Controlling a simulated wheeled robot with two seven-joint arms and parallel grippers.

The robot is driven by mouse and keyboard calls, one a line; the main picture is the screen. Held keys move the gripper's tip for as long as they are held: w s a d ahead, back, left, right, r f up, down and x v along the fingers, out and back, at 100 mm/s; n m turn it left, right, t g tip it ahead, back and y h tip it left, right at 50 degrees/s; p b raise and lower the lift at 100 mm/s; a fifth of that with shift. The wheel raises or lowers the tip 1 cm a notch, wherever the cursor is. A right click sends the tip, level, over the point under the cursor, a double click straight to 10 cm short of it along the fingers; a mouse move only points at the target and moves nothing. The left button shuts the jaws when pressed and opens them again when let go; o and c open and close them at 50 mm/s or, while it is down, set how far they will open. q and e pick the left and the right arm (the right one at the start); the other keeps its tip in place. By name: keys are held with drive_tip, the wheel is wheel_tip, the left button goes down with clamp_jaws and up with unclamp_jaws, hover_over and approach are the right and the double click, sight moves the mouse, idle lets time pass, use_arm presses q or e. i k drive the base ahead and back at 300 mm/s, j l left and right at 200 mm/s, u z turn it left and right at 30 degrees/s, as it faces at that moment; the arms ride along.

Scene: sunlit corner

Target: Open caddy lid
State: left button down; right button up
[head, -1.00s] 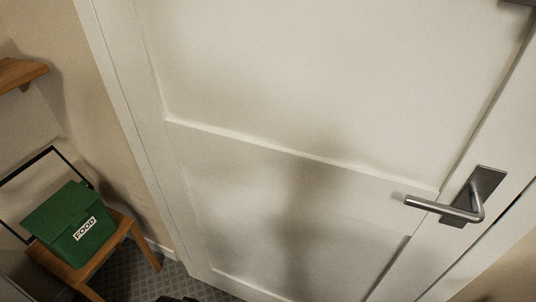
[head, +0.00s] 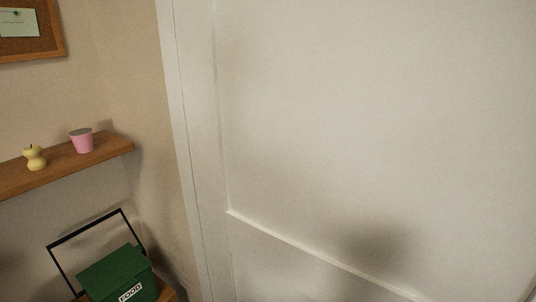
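The green caddy (head: 143,290) with a white "FOOD" label shows at the lower left of the head view, cut off by the bottom edge. Its green lid (head: 112,270) lies shut on top. A thin black frame (head: 84,229) stands up behind the caddy; I cannot tell whether it is the caddy's handle. Neither of my grippers is in the head view.
A white panelled door (head: 370,130) fills the middle and right. A wooden shelf (head: 110,150) on the left wall holds a pink pot (head: 83,143) and a yellow object (head: 35,158). A cork board (head: 45,40) hangs above. A wooden stool (head: 168,295) under the caddy barely shows.

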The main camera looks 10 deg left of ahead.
sight(119, 269)
drive_tip(key=u, duration=1.55)
